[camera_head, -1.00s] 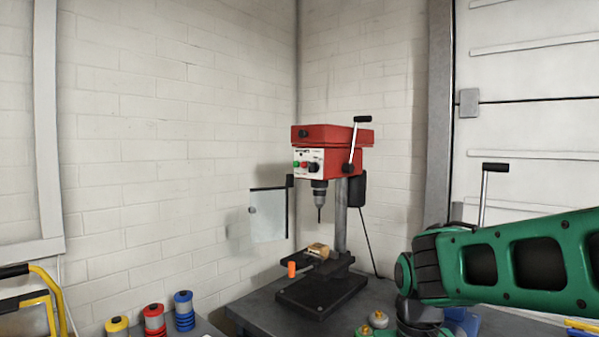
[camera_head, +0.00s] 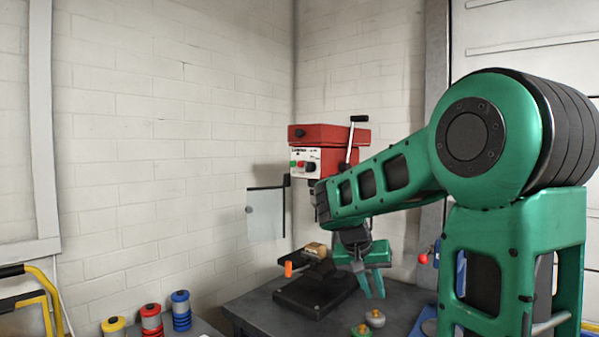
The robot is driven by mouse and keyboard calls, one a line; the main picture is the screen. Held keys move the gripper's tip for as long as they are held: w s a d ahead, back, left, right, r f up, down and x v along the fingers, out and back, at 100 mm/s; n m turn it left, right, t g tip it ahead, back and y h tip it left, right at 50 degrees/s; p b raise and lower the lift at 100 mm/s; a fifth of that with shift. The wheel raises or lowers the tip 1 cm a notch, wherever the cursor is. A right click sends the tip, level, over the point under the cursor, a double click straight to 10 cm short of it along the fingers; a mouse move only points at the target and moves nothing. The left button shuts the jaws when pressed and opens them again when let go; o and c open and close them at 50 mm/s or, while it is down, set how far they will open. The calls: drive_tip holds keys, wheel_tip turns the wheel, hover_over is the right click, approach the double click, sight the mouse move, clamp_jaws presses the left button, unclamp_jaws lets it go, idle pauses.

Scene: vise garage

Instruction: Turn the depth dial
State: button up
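A red drill press (camera_head: 330,136) stands on the dark table in the corner. Its white front panel (camera_head: 299,154) carries a green button, a red button and a black round knob (camera_head: 311,167), which looks like the depth dial. The knob's marking is too small to read. My gripper (camera_head: 372,284) hangs low over the table, right of the press base and well below the panel, apart from the knob. Its fingers point down; their gap is unclear. My green arm crosses in front of the press and hides the drill chuck and most of the column.
A dark table (camera_head: 255,306) holds the press base (camera_head: 310,300) with a small vise and an orange handle (camera_head: 288,268). Two small knobbed items (camera_head: 375,318) lie near the front. Several coloured spools (camera_head: 152,320) stand at lower left. A clear guard (camera_head: 265,215) hangs left of the press.

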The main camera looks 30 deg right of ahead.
drive_tip(key=w+r+h, duration=0.3)
drive_tip(key=w+r, duration=0.3)
drive_tip(key=w, duration=0.2)
drive_tip(key=m+t+h, duration=0.4)
drive_tip(key=t+h, duration=0.1)
drive_tip(key=h, duration=0.3)
approach(306, 167)
drive_tip(key=x, duration=0.8)
drive_tip(key=shift+w+d, duration=0.15)
clamp_jaws()
